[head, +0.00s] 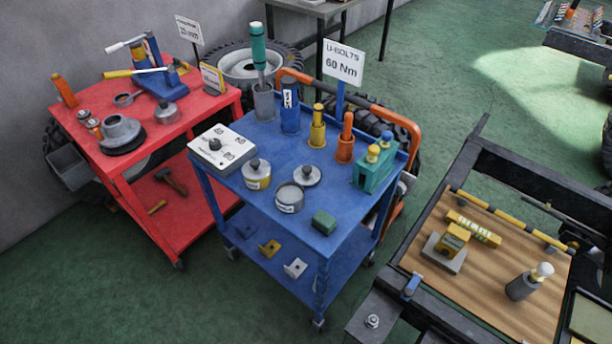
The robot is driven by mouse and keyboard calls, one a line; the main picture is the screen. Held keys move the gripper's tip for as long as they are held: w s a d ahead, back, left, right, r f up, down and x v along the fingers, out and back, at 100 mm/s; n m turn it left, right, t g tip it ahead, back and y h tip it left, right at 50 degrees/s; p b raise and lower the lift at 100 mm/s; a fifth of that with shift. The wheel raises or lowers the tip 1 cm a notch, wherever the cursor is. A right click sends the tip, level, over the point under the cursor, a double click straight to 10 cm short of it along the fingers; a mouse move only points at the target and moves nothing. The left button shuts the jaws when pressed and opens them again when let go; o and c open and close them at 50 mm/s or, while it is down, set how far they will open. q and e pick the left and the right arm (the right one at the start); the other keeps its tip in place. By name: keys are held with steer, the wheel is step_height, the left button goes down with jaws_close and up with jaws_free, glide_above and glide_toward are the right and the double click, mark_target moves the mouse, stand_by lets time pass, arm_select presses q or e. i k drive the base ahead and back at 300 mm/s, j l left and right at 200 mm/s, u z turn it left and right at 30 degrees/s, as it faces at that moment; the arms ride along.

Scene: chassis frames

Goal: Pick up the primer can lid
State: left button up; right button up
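A round grey lid with a dark knob (307,176) lies flat on the blue cart's top (262,219), behind and right of an open grey can (289,199). The open can has a white label too small to read. A second can (257,177), with a yellowish band and a knobbed lid on it, stands to the left. I cannot read which can is the primer. Neither of my grippers shows in the head view.
A white control box (221,147) sits at the cart's left corner. Several upright tools, including an orange one (345,142), stand behind the lid. A teal holder (374,167) and a green block (324,222) are to the right. A red cart (178,128) stands left.

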mark_target(307, 175)
steer(key=i+j+z, duration=0.15)
steer(key=j, duration=0.2)
steer(key=i+j+z, duration=0.2)
steer(key=j, duration=0.15)
steer(key=j+z, duration=0.15)
steer(key=j, duration=0.2)
steer(key=i+j+z, duration=0.15)
steer(key=j, duration=0.2)
